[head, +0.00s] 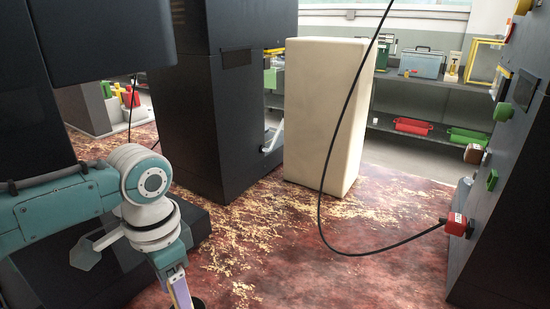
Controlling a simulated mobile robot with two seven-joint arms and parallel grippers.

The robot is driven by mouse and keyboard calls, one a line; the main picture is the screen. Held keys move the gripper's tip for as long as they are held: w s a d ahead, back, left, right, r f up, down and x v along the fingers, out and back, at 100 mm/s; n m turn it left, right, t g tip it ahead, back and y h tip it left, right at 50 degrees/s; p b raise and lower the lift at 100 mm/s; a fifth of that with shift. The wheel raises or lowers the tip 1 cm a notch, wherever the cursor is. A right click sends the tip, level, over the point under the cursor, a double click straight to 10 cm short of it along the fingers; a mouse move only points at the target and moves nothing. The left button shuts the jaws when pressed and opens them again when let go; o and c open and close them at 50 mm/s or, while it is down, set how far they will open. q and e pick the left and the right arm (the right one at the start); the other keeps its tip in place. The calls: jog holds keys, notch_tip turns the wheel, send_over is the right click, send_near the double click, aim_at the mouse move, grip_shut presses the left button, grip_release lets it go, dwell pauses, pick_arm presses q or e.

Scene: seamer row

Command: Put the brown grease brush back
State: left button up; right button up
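My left arm comes in from the left, and its gripper (182,290) points down at the bottom edge, where the frame cuts it off. A pale strip with a yellowish edge shows there, and a small dark round shape lies beside it. I cannot tell whether the gripper is open or holds anything. My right gripper is out of view. I cannot make out a grease brush for certain. A small brown block (473,153) sits on the dark machine front at the right, but I cannot tell what it is.
A tall cream block (325,110) stands mid-floor. A black cable (320,190) hangs across the view to a red plug (457,225) on the right machine (490,220). Dark cabinets stand left. A shelf (450,82) with a blue-grey toolbox (422,64) and red and green trays is behind.

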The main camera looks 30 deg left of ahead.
pick_arm(q)
notch_tip(320, 180, up, 9)
jog(key=shift+w+f+p, duration=0.1)
jog(key=shift+p, duration=1.05)
jog(key=shift+d+r, duration=0.15)
jog(key=shift+r, duration=0.05)
jog(key=s+d+r+t, duration=0.3)
jog(key=s+d, duration=0.7)
jog(key=d, duration=0.2)
jog(key=shift+s+d+r+t, duration=0.2)
jog(key=shift+d+t, duration=0.05)
jog(key=shift+t, duration=0.05)
